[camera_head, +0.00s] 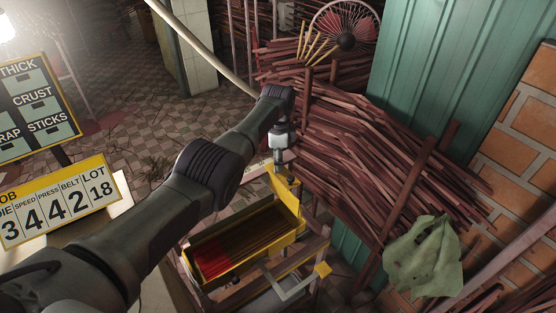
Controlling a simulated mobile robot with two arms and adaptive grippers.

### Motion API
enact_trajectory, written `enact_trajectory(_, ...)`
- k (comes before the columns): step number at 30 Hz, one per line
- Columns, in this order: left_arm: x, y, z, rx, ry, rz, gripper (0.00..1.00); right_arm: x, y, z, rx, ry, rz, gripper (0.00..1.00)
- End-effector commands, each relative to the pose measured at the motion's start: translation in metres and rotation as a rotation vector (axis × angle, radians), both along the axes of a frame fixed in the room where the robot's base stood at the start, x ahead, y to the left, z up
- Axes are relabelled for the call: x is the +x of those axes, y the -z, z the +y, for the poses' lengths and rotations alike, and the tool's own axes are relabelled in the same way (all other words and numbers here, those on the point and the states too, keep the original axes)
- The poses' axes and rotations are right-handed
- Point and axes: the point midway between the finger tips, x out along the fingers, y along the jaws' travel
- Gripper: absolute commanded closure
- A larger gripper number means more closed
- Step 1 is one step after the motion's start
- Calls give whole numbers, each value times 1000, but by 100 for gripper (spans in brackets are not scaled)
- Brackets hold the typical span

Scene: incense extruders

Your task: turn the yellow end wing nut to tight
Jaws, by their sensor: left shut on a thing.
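The yellow-framed tray (236,240) holds brown and red incense sticks and stands on a wooden frame at the lower middle. A raised yellow end part (285,187) rises at its far right end. My left arm comes in from the left, and its gripper (281,164) points down onto that yellow end. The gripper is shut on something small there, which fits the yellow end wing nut. The nut itself is hidden by the fingers or too small to make out. My right gripper is not in view.
Stacked brown sticks (350,155) fill the space just right of the gripper. A green cloth (425,257) hangs at the right. A number board (60,203) stands at the left. Tiled floor lies open behind.

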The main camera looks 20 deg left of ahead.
Motion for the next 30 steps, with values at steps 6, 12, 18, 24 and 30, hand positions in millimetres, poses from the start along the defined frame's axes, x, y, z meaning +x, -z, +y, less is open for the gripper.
enact_trajectory(6, 1, 0, 0, -1, 206, -3, 87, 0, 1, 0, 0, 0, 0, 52)
enact_trajectory(12, 1, 0, 0, -1, 394, -3, 87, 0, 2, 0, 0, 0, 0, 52)
enact_trajectory(18, 1, 0, 0, 0, 566, -2, 87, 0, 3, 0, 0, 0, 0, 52)
enact_trajectory(24, 0, 0, 0, -1, 698, -2, 87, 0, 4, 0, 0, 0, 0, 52)
enact_trajectory(30, 0, 0, 0, -1, 785, -1, 87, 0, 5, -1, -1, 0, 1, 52)
